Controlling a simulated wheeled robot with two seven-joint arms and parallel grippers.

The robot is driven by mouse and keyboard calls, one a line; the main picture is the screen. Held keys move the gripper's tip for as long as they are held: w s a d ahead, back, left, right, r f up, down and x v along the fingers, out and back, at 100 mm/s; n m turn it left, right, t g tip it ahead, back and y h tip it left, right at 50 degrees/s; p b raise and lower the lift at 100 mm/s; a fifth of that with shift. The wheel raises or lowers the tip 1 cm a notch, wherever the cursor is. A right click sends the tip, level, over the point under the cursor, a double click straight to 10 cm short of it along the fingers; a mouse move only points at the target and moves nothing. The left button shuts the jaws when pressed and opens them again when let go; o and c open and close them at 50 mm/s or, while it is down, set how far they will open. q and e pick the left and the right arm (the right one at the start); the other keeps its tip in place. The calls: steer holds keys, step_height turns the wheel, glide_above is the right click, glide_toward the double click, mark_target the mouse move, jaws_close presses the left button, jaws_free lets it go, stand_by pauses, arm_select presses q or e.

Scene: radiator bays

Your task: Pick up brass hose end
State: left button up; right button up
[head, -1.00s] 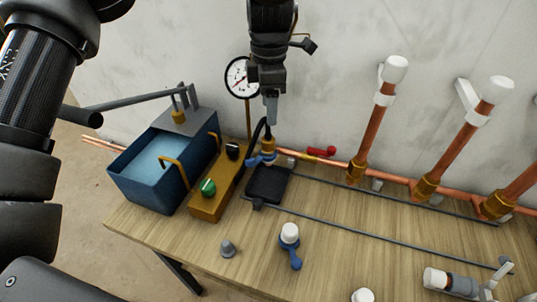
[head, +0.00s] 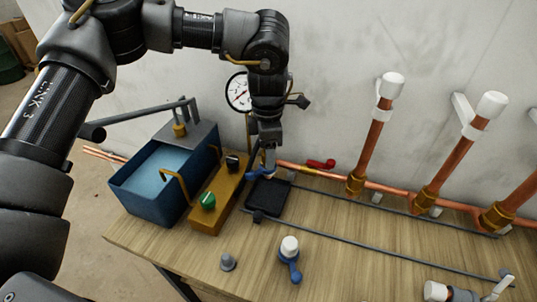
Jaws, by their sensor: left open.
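My left gripper (head: 269,158) points down over the back of the bench, in front of the wall. It is open. Its fingers are at the spot of the brass hose end, beside a blue lever (head: 257,175) and just above the black pad (head: 267,198). The gripper hides the brass hose end and its black hose almost fully, so I cannot tell whether the fingers are around it or in front of it. My right gripper is not in view.
A blue water tank (head: 160,185) and a brass-coloured box (head: 213,212) with a green knob (head: 208,202) stand to the left. A gauge (head: 239,92) is behind. Copper pipes (head: 368,145) with white caps rise at right. A blue-handled valve (head: 290,262) and grey cone (head: 228,261) lie in front.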

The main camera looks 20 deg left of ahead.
arm_select(q)
step_height(320, 180, down, 2)
steer(key=c, duration=0.9)
steer(key=shift+r, duration=0.1)
